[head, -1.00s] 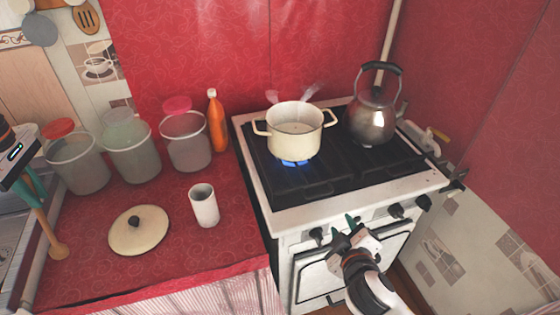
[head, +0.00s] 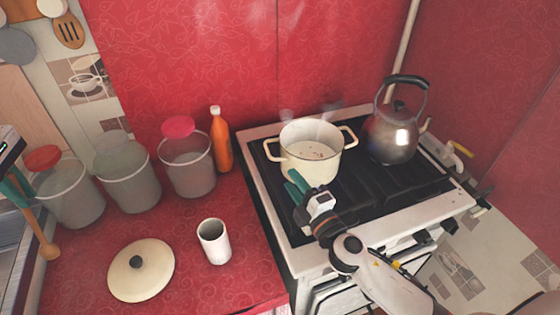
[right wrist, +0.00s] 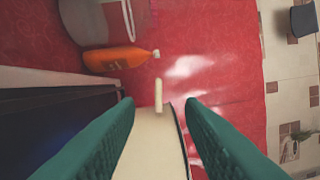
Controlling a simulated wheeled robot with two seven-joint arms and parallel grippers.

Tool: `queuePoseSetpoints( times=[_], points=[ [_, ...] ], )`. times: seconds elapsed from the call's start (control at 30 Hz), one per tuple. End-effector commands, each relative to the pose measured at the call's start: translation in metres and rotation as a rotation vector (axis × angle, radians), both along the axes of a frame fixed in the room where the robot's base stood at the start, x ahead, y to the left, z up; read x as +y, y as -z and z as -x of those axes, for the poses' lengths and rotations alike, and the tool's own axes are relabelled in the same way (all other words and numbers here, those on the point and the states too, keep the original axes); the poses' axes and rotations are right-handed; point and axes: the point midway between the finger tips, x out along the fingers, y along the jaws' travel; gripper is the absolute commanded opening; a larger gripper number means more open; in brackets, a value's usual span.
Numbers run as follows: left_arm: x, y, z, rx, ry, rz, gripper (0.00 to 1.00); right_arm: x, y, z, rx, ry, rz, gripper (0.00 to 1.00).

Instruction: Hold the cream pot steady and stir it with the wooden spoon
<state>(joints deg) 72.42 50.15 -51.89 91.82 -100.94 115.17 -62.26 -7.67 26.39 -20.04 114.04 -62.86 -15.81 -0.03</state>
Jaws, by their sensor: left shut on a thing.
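The cream pot (head: 322,165) stands upright and uncovered on the stove, with pale liquid and small brown bits inside. My right gripper (head: 296,184) is at the front left of the pot, its green fingers apart. In the right wrist view the pot's cream side (right wrist: 152,150) and one handle (right wrist: 158,96) show between and beyond the open fingers (right wrist: 160,115); whether they touch is not clear. My left gripper (head: 16,184) is at the left edge, shut on the wooden spoon (head: 43,225). The spoon hangs head down near the counter, far from the pot.
A steel kettle (head: 392,135) stands right of the pot. An orange bottle (head: 221,145) and several lidded canisters (head: 128,180) line the back of the red counter. A white cup (head: 214,242) and a cream lid (head: 141,272) lie between spoon and stove.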

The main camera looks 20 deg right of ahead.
Motion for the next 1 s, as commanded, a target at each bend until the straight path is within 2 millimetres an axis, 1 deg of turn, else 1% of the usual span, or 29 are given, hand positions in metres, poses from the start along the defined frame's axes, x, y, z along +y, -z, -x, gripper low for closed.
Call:
queuePoseSetpoints(
  times=[0.03, 0.2, 0.3, 0.43, 0.6, 0.9, 0.97, 1.0],
  points=[
    [0.000, -0.006, 0.000, 0.000, 0.000, 0.000, 0.00, 0.002, -0.005, -0.012, -0.004, 0.001, -0.002, 0.35],
    [0.000, -0.014, 0.000, 0.000, 0.000, 0.000, 0.00, 0.009, -0.007, -0.044, -0.001, 0.002, -0.002, 0.35],
    [0.000, -0.017, 0.000, 0.000, 0.000, 0.000, 0.00, 0.012, -0.008, -0.061, -0.001, 0.002, -0.002, 0.35],
    [0.000, -0.018, 0.000, 0.000, 0.000, 0.000, 0.00, 0.016, -0.008, -0.076, -0.001, 0.002, -0.002, 0.35],
    [0.000, -0.019, 0.000, 0.000, 0.000, 0.000, 0.00, 0.018, -0.008, -0.087, 0.001, 0.001, -0.002, 0.35],
    [0.000, -0.019, 0.000, 0.000, 0.000, 0.000, 0.00, 0.018, -0.008, -0.088, 0.001, 0.001, -0.002, 0.35],
    [0.000, -0.019, 0.000, 0.000, 0.000, 0.000, 0.00, 0.018, -0.008, -0.088, 0.001, 0.001, -0.002, 0.26],
    [0.000, -0.019, 0.000, 0.000, 0.000, 0.000, 0.00, 0.018, -0.008, -0.088, 0.001, 0.001, -0.002, 0.19]
  ],
)
